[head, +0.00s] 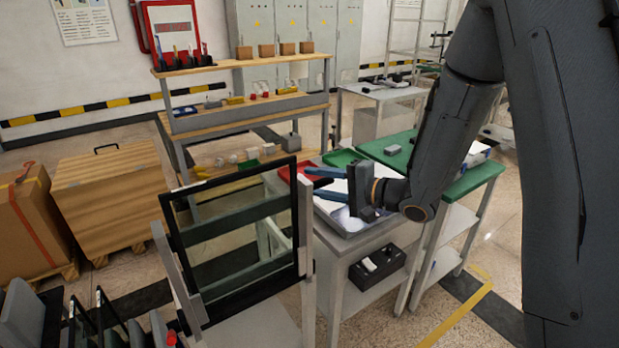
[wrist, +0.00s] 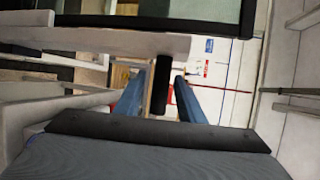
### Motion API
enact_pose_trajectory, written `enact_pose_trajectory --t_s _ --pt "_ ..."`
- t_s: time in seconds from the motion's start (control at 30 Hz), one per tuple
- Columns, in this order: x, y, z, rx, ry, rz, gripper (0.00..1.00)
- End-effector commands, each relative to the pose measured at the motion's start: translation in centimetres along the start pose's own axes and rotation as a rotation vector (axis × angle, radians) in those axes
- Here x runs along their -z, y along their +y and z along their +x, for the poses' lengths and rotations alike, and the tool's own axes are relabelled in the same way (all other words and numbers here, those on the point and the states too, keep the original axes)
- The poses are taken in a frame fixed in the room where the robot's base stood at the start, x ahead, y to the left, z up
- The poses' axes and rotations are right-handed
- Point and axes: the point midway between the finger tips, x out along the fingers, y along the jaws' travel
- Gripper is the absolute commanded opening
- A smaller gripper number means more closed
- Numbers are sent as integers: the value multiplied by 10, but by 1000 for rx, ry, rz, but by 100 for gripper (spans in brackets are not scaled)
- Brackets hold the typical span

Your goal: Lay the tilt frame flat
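The tilt frame (head: 235,287) is a black-edged pane standing steeply tilted between two pale grey posts at the lower left in the head view. Part of its black edge and dark glass (wrist: 165,8) crosses the top of the wrist view, above a pale beam. My gripper (head: 311,182) is at the upper right of the frame, with its two blue fingers spread and pointing left. In the wrist view, a short dark bar (wrist: 160,88) shows between the open fingers. I cannot tell whether they touch it.
A bench with a tray (head: 345,232) stands just right of the frame, beneath my gripper. A green-topped table (head: 470,180) is further right. A wooden shelf rack (head: 240,62) stands behind, and wooden crates (head: 105,195) are at left. Dark panels crowd the lower left corner.

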Motion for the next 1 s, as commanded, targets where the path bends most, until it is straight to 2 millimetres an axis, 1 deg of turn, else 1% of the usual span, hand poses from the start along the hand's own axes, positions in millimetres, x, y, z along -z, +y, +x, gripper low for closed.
enact_pose_trajectory --t_s 0.03,0.1,0.2,0.33,0.53,0.57,0.6,0.77,1.0 --pt "-1 -1 7 0 -2 -1 36" --pt "0 -1 15 -1 -1 0 36" --pt "1 -1 22 0 1 -1 36" --pt "2 0 26 0 3 -1 36" --pt "3 0 26 0 6 0 36" --pt "3 0 26 0 5 0 34" --pt "3 0 26 0 5 0 27" --pt "3 0 26 0 5 0 0" --pt "3 0 26 0 5 0 0"
